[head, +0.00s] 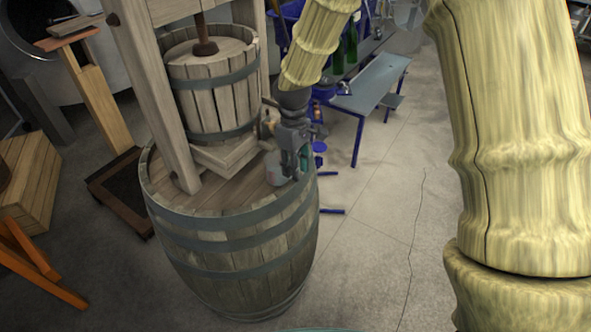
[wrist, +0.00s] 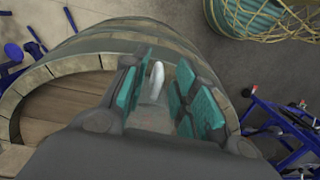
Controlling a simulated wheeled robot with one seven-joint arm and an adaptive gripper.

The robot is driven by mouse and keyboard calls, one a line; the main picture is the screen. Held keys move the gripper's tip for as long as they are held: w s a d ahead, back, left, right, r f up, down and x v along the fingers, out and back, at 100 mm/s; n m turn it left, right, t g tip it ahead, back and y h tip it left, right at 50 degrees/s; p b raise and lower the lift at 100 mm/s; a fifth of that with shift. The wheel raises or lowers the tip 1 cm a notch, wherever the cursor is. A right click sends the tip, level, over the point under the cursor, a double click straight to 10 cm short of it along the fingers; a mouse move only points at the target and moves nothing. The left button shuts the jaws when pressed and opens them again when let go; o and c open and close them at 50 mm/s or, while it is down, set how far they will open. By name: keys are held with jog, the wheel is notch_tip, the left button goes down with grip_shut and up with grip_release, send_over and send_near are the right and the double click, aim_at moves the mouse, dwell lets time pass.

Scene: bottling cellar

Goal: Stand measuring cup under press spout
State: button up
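The press (head: 212,85), a slatted wooden basket in a timber frame, stands on an upright barrel (head: 235,240). Its wooden tray juts out low on the right; I cannot make out the spout clearly. A small greyish cup, apparently the measuring cup (head: 274,169), is on or just above the barrel top near its right rim, right of the tray. My gripper (head: 294,172) points down right beside it and partly hides it. In the wrist view a pale, curved piece (wrist: 156,78), perhaps the cup's handle, shows between the teal finger pads; contact is unclear.
A blue-legged bench (head: 370,82) with green bottles (head: 351,45) near it stands behind. A wooden stand (head: 97,95) and an orange trestle (head: 35,262) are at left. The floor right of the barrel is mostly clear.

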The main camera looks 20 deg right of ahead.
notch_tip(320, 180, up, 11)
jog(key=w+b, duration=0.1)
jog(key=b, duration=0.1)
dwell(0.3)
jog(key=shift+f, duration=0.1)
dwell(0.9)
